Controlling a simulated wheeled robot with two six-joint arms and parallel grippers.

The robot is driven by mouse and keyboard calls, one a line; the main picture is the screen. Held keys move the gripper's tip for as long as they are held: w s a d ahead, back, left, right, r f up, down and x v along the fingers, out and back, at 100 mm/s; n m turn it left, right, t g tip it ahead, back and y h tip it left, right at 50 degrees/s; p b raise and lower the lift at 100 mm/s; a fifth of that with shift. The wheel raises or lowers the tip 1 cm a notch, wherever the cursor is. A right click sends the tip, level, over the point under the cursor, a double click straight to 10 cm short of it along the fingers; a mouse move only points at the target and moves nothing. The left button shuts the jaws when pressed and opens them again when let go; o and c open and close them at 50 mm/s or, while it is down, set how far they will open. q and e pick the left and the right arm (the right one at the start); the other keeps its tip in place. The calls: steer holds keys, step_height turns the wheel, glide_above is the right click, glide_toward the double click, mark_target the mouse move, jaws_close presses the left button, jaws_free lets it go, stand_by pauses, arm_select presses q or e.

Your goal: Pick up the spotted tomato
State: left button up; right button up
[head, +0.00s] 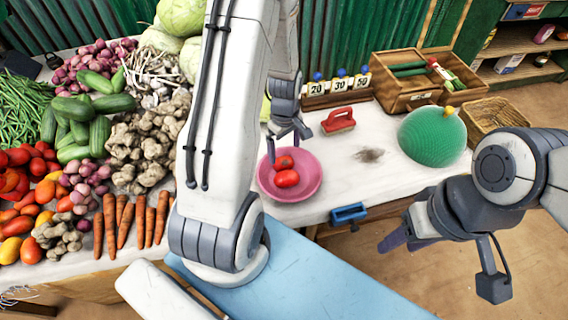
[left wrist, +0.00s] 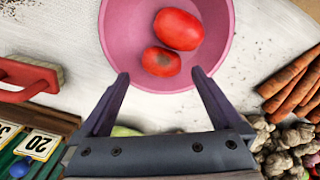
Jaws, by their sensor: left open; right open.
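The spotted tomato (left wrist: 161,61) is red with a dark brownish patch. It lies in a pink bowl (head: 312,189) beside a larger plain red tomato (left wrist: 177,29). In the head view the spotted tomato (head: 284,162) is the further one, and the plain tomato (head: 287,179) is nearer. My left gripper (head: 288,147) is open and empty above the far side of the bowl. In the left wrist view its fingertips (left wrist: 160,74) are on either side of the spotted tomato, apart from it. My right gripper (head: 388,242) is open and empty, off the table at the right.
A red brush (head: 338,121) and number cards (head: 340,85) stand behind the bowl. A green dome (head: 432,136), wooden box (head: 405,92) and basket (head: 490,118) are at the right. Carrots (head: 140,222) and other vegetables fill the left.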

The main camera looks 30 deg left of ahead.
mark_target(283, 159)
arm_select(q)
steer(key=f, duration=0.5)
steer(key=shift+a+f, duration=0.2)
steer(key=shift+f, duration=0.1)
steer(key=c, duration=1.2)
steer(key=shift+c, duration=0.2)
steer(key=shift+s+r, duration=0.1)
